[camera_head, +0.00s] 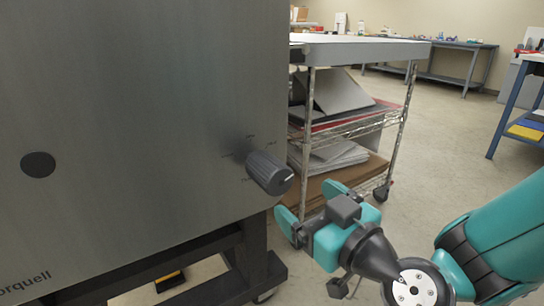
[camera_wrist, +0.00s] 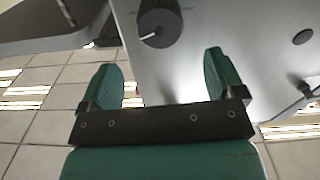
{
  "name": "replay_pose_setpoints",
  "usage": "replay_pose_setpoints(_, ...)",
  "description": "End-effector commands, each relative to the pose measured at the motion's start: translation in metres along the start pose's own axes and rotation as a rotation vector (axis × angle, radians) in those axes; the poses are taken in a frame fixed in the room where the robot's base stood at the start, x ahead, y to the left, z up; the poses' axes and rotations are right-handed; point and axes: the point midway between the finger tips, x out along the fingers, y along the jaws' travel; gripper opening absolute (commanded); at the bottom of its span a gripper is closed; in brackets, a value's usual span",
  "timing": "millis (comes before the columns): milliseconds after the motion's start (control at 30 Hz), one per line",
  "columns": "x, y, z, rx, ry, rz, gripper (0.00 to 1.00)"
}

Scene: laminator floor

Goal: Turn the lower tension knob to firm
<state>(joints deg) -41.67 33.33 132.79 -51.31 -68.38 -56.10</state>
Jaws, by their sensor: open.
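The dark ribbed tension knob (camera_head: 268,172) sticks out from the grey machine panel (camera_head: 130,110) near its right edge. A white pointer line shows on its end face, towards the right. Small labels surround it, too small to read surely. My gripper (camera_head: 307,206) is open and empty, just below and to the right of the knob, apart from it. In the wrist view the knob (camera_wrist: 160,24) lies beyond the gap between my open fingers (camera_wrist: 161,68), with its white mark at the lower left.
A flat black disc (camera_head: 38,164) sits on the panel to the left. A wire-shelf cart (camera_head: 350,122) with sheets and boards stands close behind the knob. The machine's dark stand (camera_head: 250,262) is below. Open floor (camera_head: 445,130) lies to the right; a blue bench (camera_head: 515,100) is farther off.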

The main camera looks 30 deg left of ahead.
Motion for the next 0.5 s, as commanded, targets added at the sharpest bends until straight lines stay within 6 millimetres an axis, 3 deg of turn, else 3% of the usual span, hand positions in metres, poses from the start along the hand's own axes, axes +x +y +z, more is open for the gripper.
replay_pose_setpoints(33,0.010,0.000,-0.008,0.001,-0.001,-0.002,0.88)
replay_pose_setpoints(500,0.089,-0.001,-0.003,-0.003,0.003,-0.003,0.88)
